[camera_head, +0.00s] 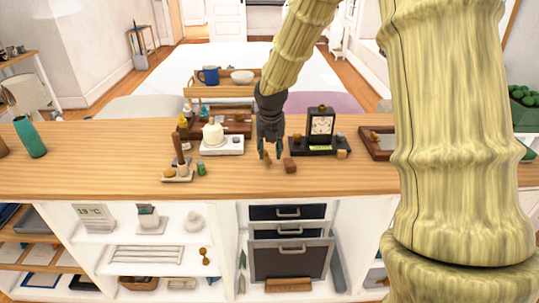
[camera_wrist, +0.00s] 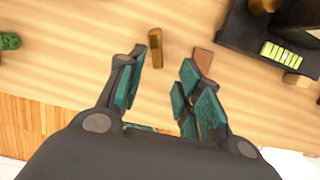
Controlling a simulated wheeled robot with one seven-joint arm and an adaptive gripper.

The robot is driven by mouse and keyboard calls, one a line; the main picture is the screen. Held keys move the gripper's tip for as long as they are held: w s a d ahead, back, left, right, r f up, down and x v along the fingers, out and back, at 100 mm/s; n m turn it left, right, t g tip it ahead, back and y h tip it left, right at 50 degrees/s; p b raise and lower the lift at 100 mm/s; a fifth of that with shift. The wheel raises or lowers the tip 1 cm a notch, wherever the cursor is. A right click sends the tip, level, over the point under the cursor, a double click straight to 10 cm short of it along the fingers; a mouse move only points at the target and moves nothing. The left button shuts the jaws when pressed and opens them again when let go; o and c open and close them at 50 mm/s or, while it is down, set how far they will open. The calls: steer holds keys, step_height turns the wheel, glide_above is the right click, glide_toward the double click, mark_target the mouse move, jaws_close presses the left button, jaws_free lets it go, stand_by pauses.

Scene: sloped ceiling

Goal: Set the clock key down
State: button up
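A small brass-brown piece (camera_wrist: 155,48), which may be the clock key, is on the wooden counter just beyond my fingertips in the wrist view. In the head view it shows as a small tan shape (camera_head: 268,158) under my gripper (camera_head: 270,153). I cannot tell whether it stands or lies. My gripper (camera_wrist: 158,85) is open; its teal-padded fingers are apart with nothing between them. A clock (camera_head: 321,123) with a pale face and dark case stands on a black tray (camera_head: 312,148) to the right.
A reddish-brown block (camera_head: 290,165) lies close to my gripper's right; it also shows in the wrist view (camera_wrist: 203,62). A white kettle-like pot (camera_head: 213,133) and a green can (camera_head: 201,168) stand left.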

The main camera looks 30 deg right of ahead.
steer(key=v, duration=0.8)
steer(key=shift+r, duration=0.3)
steer(key=shift+a, duration=0.1)
